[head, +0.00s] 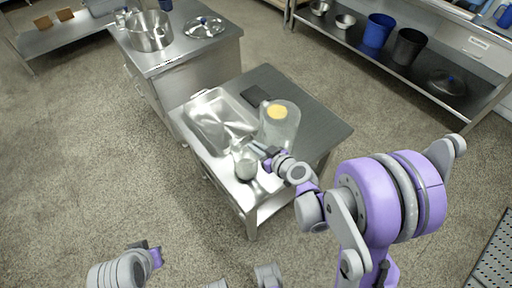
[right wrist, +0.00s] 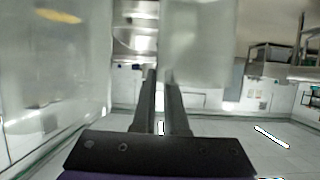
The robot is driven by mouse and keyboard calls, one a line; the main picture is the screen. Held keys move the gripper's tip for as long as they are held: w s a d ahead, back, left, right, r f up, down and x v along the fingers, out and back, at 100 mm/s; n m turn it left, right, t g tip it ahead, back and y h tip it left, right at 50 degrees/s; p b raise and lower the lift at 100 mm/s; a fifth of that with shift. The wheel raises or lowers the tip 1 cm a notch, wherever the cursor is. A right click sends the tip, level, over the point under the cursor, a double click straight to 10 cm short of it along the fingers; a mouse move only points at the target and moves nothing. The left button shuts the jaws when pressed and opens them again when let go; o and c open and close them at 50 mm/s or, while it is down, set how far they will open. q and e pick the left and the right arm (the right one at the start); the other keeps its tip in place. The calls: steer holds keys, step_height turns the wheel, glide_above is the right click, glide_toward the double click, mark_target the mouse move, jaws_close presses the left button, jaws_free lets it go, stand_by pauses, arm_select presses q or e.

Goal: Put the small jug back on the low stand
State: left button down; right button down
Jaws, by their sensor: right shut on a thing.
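The small jug (head: 245,165) is clear and see-through, and it is upright at the front of the low stand (head: 330,131), a steel-topped table. My right gripper (head: 260,149) is shut on its upper right side. I cannot tell whether its base touches the stand or is slightly above it. In the right wrist view the fingers (right wrist: 160,85) are close together, with a blurred see-through body (right wrist: 197,45), likely the small jug, just beyond them.
A large see-through jug (head: 283,128) with yellow inside stands close behind my right gripper; it fills the left of the wrist view (right wrist: 50,80). A shallow steel tray (head: 213,117) and a dark flat pad (head: 262,93) are also on the stand. A bench with a pot (head: 149,33) adjoins behind.

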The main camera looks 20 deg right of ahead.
steer(key=shift+f+b, duration=0.4)
steer(key=shift+f, duration=0.05)
steer(key=c, duration=0.9)
jaws_free()
steer(key=shift+r, duration=0.15)
steer(key=r+p+v, duration=0.1)
steer(key=p+v, duration=0.1)
steer(key=v, duration=1)
steer(key=s+a+f+g, duration=0.1)
steer(key=s+a+g, duration=0.4)
steer(key=shift+s+d+r+m+g+h, duration=0.25)
steer(key=shift+s+d+m+g+h, duration=0.35)
steer(key=shift+s, duration=0.85)
steer(key=shift+s+d+r+m+g+h, duration=0.2)
steer(key=shift+s+m+h, duration=0.55)
steer(key=shift+s, duration=0.7)
steer(key=shift+s+d+r+m+g+h, duration=0.4)
steer(key=shift+s+h, duration=0.45)
steer(key=shift+s, duration=0.6)
